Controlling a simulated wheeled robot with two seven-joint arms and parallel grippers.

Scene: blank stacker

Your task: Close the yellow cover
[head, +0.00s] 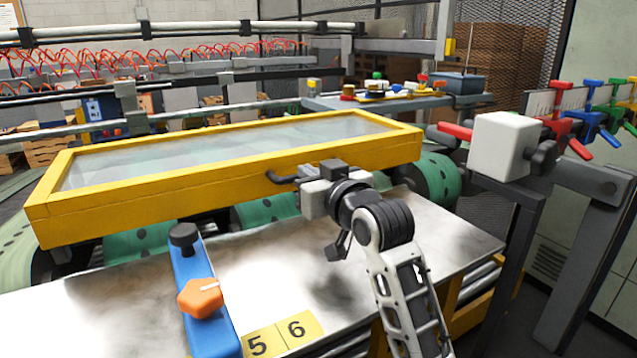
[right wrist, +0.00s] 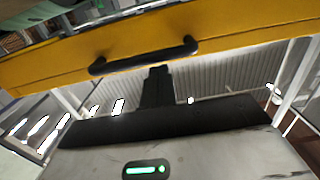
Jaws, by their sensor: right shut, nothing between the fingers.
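The yellow cover (head: 230,190) is a long frame around a clear panel. It lies nearly level above green rollers (head: 265,210), which show in the gap under its front edge. Its black handle (head: 281,178) is on the front face, and the whole handle shows in the right wrist view (right wrist: 145,56). My right gripper (head: 308,190) is at the front face by the handle. In the right wrist view its fingers (right wrist: 158,76) are shut and empty, with their tips just under the handle's middle. I cannot tell whether they touch it. My left gripper is out of view.
A metal table (head: 290,265) lies in front, with a blue bar and orange knob (head: 200,297) on it. A white block (head: 503,145) with red and black knobs stands right of the cover. Bars and red hoses (head: 150,65) run behind.

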